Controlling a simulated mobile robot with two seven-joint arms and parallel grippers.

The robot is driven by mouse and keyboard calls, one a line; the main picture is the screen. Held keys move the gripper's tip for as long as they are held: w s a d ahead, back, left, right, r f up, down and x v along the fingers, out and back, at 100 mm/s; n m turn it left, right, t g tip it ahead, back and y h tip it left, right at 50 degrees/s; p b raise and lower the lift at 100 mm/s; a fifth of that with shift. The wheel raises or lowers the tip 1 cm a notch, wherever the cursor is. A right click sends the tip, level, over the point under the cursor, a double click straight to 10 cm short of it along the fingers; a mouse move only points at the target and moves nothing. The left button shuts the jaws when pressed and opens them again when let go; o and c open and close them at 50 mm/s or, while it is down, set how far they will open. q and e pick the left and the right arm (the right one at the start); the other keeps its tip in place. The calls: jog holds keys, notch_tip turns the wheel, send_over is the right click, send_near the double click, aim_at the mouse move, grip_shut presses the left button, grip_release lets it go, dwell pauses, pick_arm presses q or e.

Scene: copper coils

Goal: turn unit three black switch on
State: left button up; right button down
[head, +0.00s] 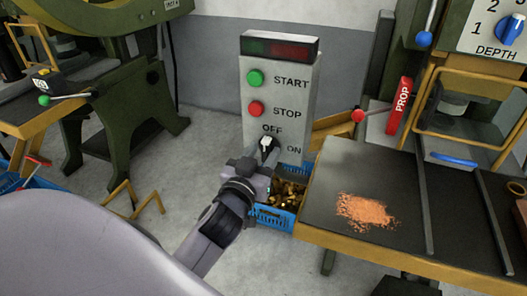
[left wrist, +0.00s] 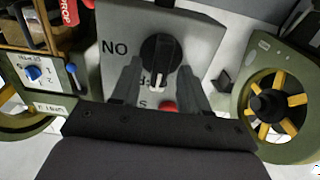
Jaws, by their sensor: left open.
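A grey control box (head: 300,130) stands upright with a green START button (head: 255,78), a red STOP button (head: 256,108) and a black rotary switch (head: 270,141) marked OFF above and ON at its right. In the left wrist view, upside down, the black switch (left wrist: 160,60) has a pale pointer aimed down, away from the ON lettering at the left. My left gripper (head: 264,158) is at the switch, its open fingers (left wrist: 158,88) on either side of the knob's pointer end. Contact cannot be told. My right gripper is not in view.
A blue crate (head: 282,219) with brass-coloured pieces sits beneath the box. A dark worktable (head: 380,165) with copper shavings (head: 365,211) and a press with a red PROP lever (head: 400,105) stand at the right. A green machine (head: 125,85) stands at the left.

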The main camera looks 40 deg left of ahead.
pick_arm(q)
jog(key=shift+w+a, duration=0.1)
jog(key=shift+w, duration=0.35)
grip_shut()
